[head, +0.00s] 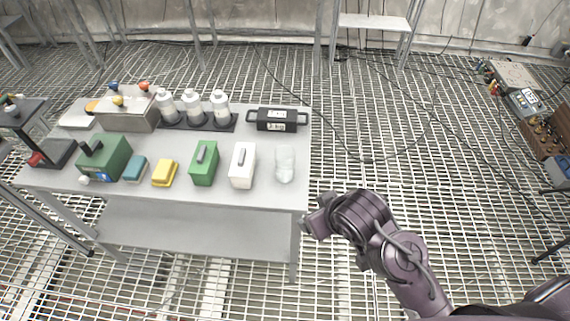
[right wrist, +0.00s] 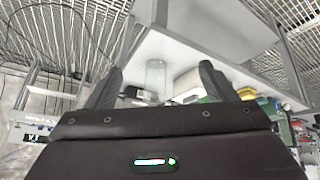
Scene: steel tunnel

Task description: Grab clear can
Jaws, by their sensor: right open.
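The clear can (head: 285,164) is a transparent cylinder standing near the front right corner of the grey table. It also shows in the right wrist view (right wrist: 155,76), between my fingers but farther off, with nothing touching it. My right gripper (head: 312,222) is in front of the table's right front corner, below and to the right of the can in the head view. In the right wrist view the two dark fingers of my right gripper (right wrist: 160,82) are spread apart and empty. My left gripper is out of view.
A black case (head: 277,119) lies behind the can. The table (head: 298,187) has a lower shelf (head: 190,229).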

